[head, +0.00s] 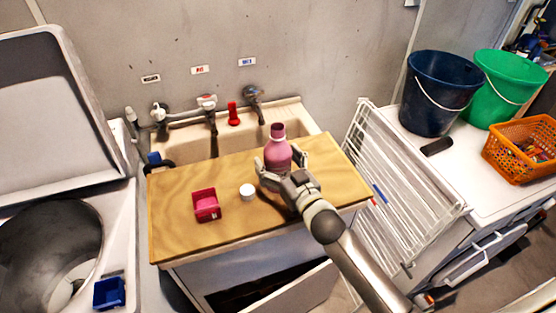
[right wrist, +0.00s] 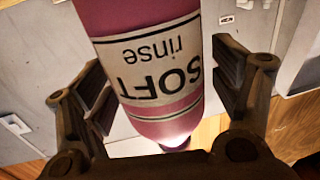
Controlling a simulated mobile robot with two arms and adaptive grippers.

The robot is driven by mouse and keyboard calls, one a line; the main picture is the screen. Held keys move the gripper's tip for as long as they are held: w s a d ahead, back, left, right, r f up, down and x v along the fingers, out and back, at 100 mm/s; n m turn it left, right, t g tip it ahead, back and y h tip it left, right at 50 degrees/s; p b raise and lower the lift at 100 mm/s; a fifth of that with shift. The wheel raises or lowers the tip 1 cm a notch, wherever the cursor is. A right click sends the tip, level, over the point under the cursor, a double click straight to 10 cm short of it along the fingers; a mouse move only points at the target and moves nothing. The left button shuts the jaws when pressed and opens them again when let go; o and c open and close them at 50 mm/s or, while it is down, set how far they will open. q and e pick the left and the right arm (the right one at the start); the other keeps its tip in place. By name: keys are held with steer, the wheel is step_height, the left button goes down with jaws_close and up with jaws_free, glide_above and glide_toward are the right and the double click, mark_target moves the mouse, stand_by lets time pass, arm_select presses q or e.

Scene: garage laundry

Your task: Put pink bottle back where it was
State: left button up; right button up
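The pink bottle (head: 278,155), with a dark cap, stands upright at the back edge of the wooden board (head: 175,230) over the sink. My right gripper (head: 281,168) is around its lower part, with a finger on each side. In the right wrist view, the bottle (right wrist: 165,110) shows its "SOFT rinse" label upside down between the fingers of my right gripper (right wrist: 165,90). A gap shows between each finger and the bottle, so the gripper is open. The bottle's base is partly hidden by the gripper in the head view. My left gripper is not in view.
A pink-red box (head: 206,205) and a white round piece (head: 247,191) are on the board. A red item (head: 233,114) stands on the sink's back rim near the taps. A white rack (head: 395,190) stands right of the board.

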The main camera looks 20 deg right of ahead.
steer(key=shift+s+r, duration=0.1)
steer(key=s, duration=0.3)
steer(key=s+d+b, duration=0.1)
steer(key=s, duration=0.3)
steer(key=s+d+b, duration=0.1)
steer(key=s, duration=0.2)
steer(key=shift+s, duration=0.2)
steer(key=shift+s+d, duration=0.15)
steer(key=shift+s, duration=0.45)
